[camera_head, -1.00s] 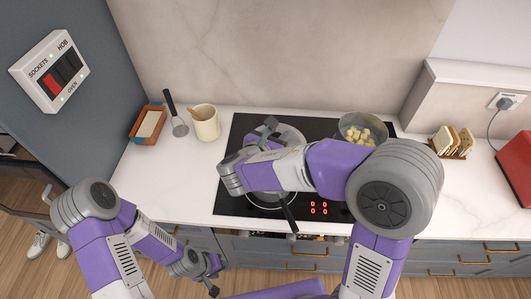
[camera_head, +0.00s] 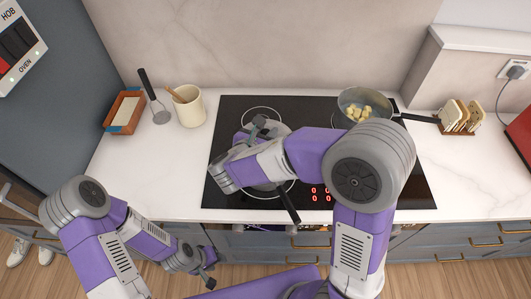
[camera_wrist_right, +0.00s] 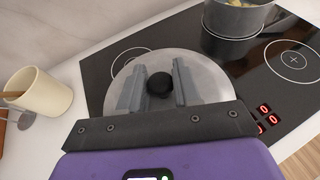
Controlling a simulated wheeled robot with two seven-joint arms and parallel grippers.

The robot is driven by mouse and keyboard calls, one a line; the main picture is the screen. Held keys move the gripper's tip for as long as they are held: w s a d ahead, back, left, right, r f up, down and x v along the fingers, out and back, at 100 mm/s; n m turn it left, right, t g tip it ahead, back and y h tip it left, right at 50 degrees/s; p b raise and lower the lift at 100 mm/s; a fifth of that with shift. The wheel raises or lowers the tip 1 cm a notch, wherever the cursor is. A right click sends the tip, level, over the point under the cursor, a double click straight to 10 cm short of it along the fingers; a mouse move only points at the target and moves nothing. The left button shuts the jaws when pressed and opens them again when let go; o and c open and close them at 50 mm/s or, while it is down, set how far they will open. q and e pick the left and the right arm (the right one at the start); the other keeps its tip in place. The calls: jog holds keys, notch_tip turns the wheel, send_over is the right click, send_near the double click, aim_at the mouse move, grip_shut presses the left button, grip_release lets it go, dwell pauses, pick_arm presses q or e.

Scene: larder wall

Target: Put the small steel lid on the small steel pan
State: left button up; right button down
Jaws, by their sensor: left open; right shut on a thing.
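My right gripper (camera_wrist_right: 159,88) is shut on the black knob (camera_wrist_right: 159,85) of the round steel lid (camera_wrist_right: 208,78), with a finger on each side. In the head view my right arm covers most of the lid and of the left side of the hob. A dark pan handle (camera_head: 289,206) sticks out toward the front from under my arm; its pan is mostly hidden. I cannot tell whether the lid touches that pan. My left gripper (camera_head: 208,279) is open and empty, low in front of the counter.
A steel pan (camera_head: 350,105) with yellow chunks stands at the hob's (camera_head: 410,185) back right, its handle pointing right. A toast rack (camera_head: 460,118) stands right.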

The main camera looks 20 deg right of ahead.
notch_tip(320, 180, down, 6)
jog(key=b, duration=0.1)
jog(key=shift+f, duration=0.2)
jog(key=shift+f, duration=0.1)
jog(key=shift+w+f+b, duration=0.1)
jog(key=shift+f+b, duration=0.45)
jog(key=shift+b, duration=0.2)
jog(key=c, duration=0.8)
grip_release()
